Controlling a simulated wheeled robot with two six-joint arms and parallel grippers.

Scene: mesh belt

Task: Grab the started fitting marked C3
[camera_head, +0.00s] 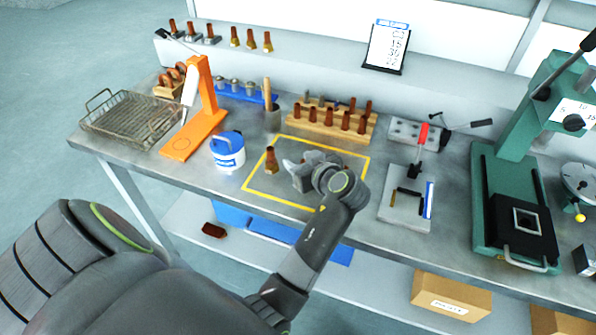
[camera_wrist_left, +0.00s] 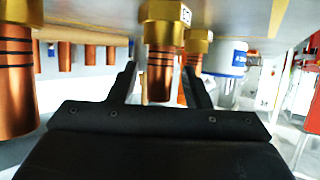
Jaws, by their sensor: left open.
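A copper-and-brass fitting (camera_head: 271,160) stands upright inside the yellow outline on the bench. My left gripper (camera_head: 293,172) is low over the same outlined area, just right of that fitting, and open. In the left wrist view, which looks upside down, a fitting with dark rings (camera_wrist_left: 159,72) lines up between the open fingers (camera_wrist_left: 160,88). Its brass hex has a partly visible mark that I cannot read with certainty. A second fitting (camera_wrist_left: 196,45) stands behind the right finger, and a third (camera_wrist_left: 16,75) is close at the left edge. My right gripper is not in view.
A wooden rack of copper pieces (camera_head: 330,121) stands behind the outlined area (camera_head: 250,188). A blue-and-white tub (camera_head: 228,152) and an orange stand (camera_head: 195,140) are to its left. A clamp fixture (camera_head: 405,210) and green press (camera_head: 500,180) are to the right.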

